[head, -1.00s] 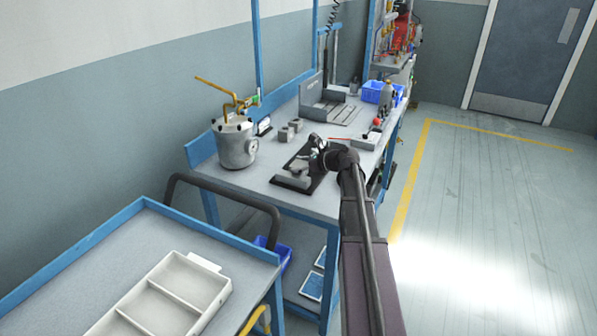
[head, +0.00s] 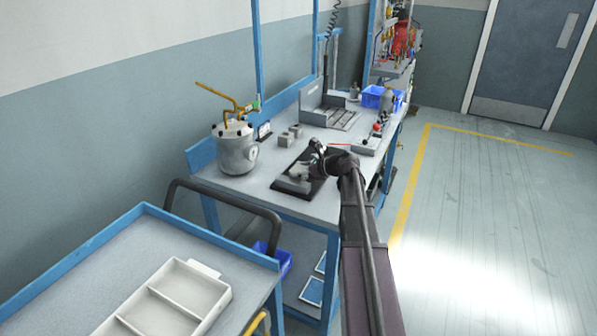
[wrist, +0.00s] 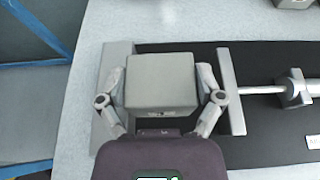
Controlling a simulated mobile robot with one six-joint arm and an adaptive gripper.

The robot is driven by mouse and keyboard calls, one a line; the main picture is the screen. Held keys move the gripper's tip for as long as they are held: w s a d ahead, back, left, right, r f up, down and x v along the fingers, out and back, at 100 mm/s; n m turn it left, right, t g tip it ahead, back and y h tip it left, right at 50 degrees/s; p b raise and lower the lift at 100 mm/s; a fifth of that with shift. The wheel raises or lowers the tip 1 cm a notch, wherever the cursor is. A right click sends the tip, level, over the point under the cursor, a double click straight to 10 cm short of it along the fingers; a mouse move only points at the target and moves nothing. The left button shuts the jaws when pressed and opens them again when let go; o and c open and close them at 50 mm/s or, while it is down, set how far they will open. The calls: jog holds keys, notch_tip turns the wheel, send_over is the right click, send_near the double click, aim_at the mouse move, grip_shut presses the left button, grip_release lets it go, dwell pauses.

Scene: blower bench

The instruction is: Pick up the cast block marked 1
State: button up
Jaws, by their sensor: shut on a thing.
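A plain grey cast block (wrist: 161,82) sits between my gripper's two fingers in the wrist view, with a finger against each side. My gripper (head: 312,158) is shut on it. No number shows on the block's visible faces. The block is over a vise with a black base (wrist: 275,72). One jaw plate (wrist: 113,90) is to the block's left and a second jaw plate (wrist: 231,92) stands apart to its right. I cannot tell whether the block touches the vise. In the head view the vise (head: 293,184) is partly hidden by my gripper.
Two small grey blocks (head: 286,139) stand behind the vise on the bench (head: 262,185). A metal pot (head: 236,150) with brass pipes is at left. A fixture (head: 330,113), a blue bin (head: 377,97) and a small box (head: 364,146) are farther back. A cart with a divided tray (head: 182,293) is nearest.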

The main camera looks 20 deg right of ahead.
aim_at(299, 169)
jog(key=shift+r+p, duration=4.65)
jog(key=shift+r, duration=0.2)
jog(key=shift+r, duration=0.1)
